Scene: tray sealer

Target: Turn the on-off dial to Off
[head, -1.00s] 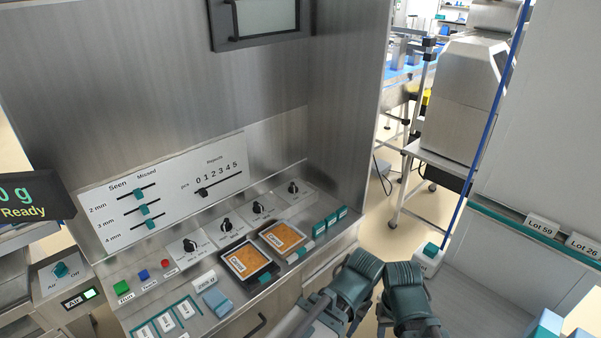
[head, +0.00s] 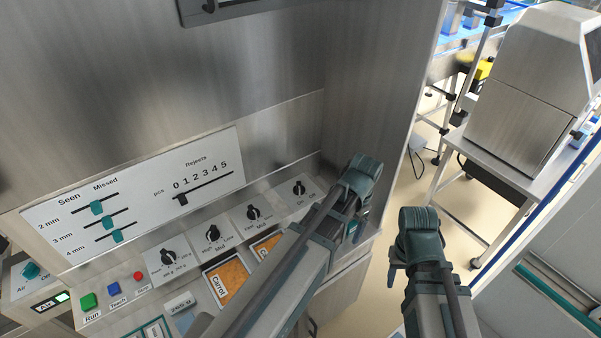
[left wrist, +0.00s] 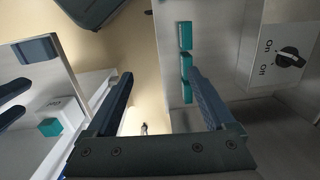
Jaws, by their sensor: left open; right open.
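The on-off dial (head: 299,187) is a black knob on a white plate, rightmost in the row of dials in the head view. In the left wrist view the dial (left wrist: 290,58) is at the right edge, with On and Off lettered beside it. I cannot tell which word it points at. My left gripper (left wrist: 160,76) is open and empty, its fingers apart from the dial. In the head view the left arm reaches over the panel to just right of the dial; its fingertips are hidden. My right gripper (head: 420,225) is open and empty, right of the machine.
Other black dials (head: 213,234) stand left along the sloped panel. Carrot cards (head: 226,281) lie below them, partly behind my left arm. Green, blue and red buttons (head: 113,286) are at the left. Teal blocks (left wrist: 186,36) are near my left fingers. A steel cabinet (head: 525,100) stands right.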

